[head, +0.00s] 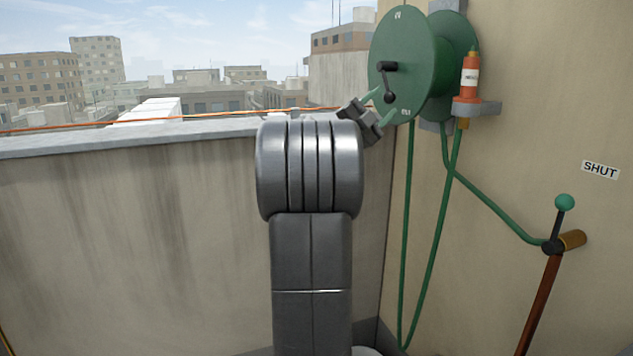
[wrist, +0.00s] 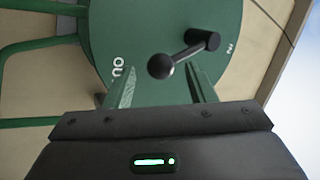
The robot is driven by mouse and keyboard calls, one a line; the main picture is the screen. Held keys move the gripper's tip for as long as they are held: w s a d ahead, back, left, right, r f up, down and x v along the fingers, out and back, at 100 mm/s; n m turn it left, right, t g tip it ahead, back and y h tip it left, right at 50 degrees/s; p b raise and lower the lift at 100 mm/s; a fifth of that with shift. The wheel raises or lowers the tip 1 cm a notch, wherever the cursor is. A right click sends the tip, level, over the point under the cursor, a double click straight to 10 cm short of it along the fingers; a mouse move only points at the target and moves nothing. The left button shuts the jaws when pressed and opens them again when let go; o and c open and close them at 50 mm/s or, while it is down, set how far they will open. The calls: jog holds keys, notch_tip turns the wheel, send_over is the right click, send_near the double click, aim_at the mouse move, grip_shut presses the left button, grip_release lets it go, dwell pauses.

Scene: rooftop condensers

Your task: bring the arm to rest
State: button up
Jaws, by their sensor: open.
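My gripper (head: 384,104) is open at the end of my raised arm, in front of the green hose reel (head: 402,50). In the wrist view my gripper (wrist: 162,84) has its two fingers apart, with nothing held between them. The reel's black crank handle (head: 387,82) ends in a round knob. In the wrist view the knob (wrist: 160,66) shows between the fingertips, a little beyond them; I cannot tell the exact gap. My arm's thick grey links hide part of the parapet behind.
The reel hangs on the beige wall at right. Green hose (head: 431,230) runs down and across to a valve with a green-knobbed lever (head: 564,204), near a "SHUT" label (head: 600,170). A parapet (head: 130,230) stands at left.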

jog(key=shift+w+d+r, duration=0.3)
jog(key=shift+w+d, duration=0.05)
jog(key=shift+d, duration=0.1)
jog(key=shift+s, duration=0.1)
jog(key=shift+a, duration=0.1)
jog(key=v, duration=1.3)
jog(key=x, duration=1.3)
jog(key=shift+d+r, duration=0.2)
jog(key=shift+d, duration=0.05)
jog(key=s+r+n+t+y+p, duration=0.1)
jog(key=n+p, duration=0.2)
jog(key=shift+s+r+y, duration=0.15)
jog(key=shift+s+y, duration=0.05)
jog(key=shift+y, duration=0.2)
jog(key=s+r+n+y+p, duration=0.1)
jog(key=r+n+y+p, duration=0.2)
jog(key=n+p, duration=0.3)
jog(key=s+d+r+n+g+y+p, duration=0.1)
jog(key=s+r+n+y+p, duration=0.1)
jog(key=p, duration=1.5)
notch_tip(320, 180, up, 2)
jog(key=n+y, duration=0.1)
jog(key=n, duration=0.2)
jog(key=shift+s+d+r+n, duration=0.15)
jog(key=shift+d+r+n, duration=0.05)
jog(key=shift+n, duration=0.2)
